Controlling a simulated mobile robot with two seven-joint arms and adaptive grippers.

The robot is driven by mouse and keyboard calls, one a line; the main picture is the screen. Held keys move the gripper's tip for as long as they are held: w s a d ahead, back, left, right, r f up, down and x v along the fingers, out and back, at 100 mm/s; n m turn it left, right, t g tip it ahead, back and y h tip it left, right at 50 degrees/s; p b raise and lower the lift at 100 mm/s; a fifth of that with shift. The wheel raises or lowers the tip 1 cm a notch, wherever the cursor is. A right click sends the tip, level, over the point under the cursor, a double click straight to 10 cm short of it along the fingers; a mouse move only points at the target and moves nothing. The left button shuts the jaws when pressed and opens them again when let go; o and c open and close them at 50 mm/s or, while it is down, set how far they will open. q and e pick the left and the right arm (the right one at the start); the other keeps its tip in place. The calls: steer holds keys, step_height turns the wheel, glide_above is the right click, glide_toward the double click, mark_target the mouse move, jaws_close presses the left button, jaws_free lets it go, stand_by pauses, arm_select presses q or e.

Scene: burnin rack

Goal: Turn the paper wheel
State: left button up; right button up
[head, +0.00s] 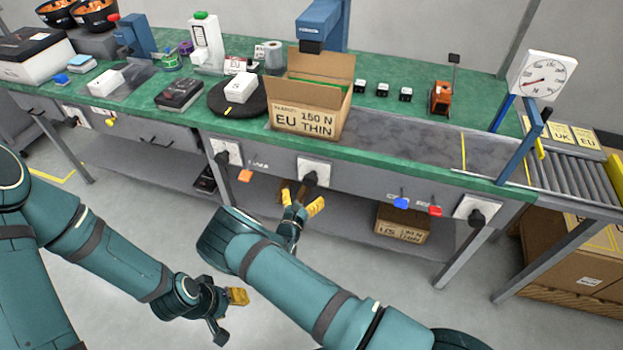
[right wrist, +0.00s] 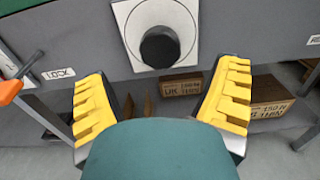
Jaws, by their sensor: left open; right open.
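Several black round knobs on white square plates sit along the bench's front panel; I cannot read which is called the paper wheel. My right gripper (head: 301,200) is open in front of the middle knob (head: 311,175), which it partly overlaps. In the right wrist view this knob (right wrist: 160,47) on its white plate (right wrist: 133,25) lies ahead, between and beyond the spread yellow fingers of the right gripper (right wrist: 163,85). The fingers appear apart from it. Other knobs are at left (head: 225,155) and right (head: 477,216). My left gripper (head: 228,308) is open and empty, low over the floor.
An orange lever (right wrist: 10,90) and a LOCK label (right wrist: 59,74) are left of the knob. Blue (head: 401,203) and red (head: 435,211) handles stick out farther right. An open carton (head: 307,121) stands on the bench above. A box (head: 402,224) lies on the lower shelf.

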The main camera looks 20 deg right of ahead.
mark_target(309, 184)
steer(key=b+x, duration=0.1)
steer(key=x, duration=0.7)
steer(key=shift+w+d+b, duration=0.1)
steer(key=shift+b, duration=0.2)
steer(key=c, duration=1.3)
